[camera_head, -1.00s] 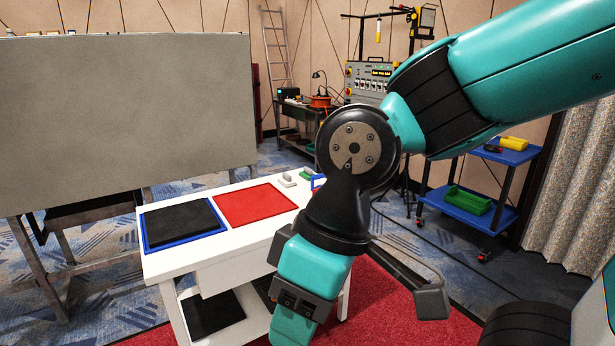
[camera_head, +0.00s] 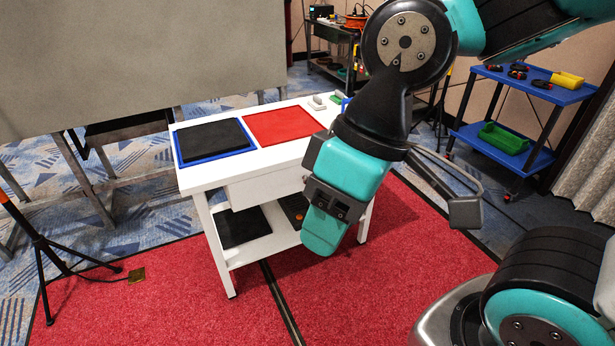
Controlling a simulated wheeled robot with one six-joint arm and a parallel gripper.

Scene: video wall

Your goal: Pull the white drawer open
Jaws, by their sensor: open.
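The white drawer (camera_head: 262,188) is set under the top of a white table (camera_head: 200,180), in the middle of the head view. Its front looks flush and closed, and its right part is hidden behind my gripper. My gripper (camera_head: 328,218) is teal and black and hangs in front of the table's right side, to the right of the drawer. It is open, though its fingertips are hard to make out. I see nothing between its jaws, and I cannot tell how far it is from the drawer front.
A black panel in a blue tray (camera_head: 184,158) and a red panel (camera_head: 285,124) lie on the tabletop. A lower shelf holds a black mat (camera_head: 243,227). A tripod (camera_head: 42,245) stands at left, a blue cart (camera_head: 500,145) at right. Red carpet in front is clear.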

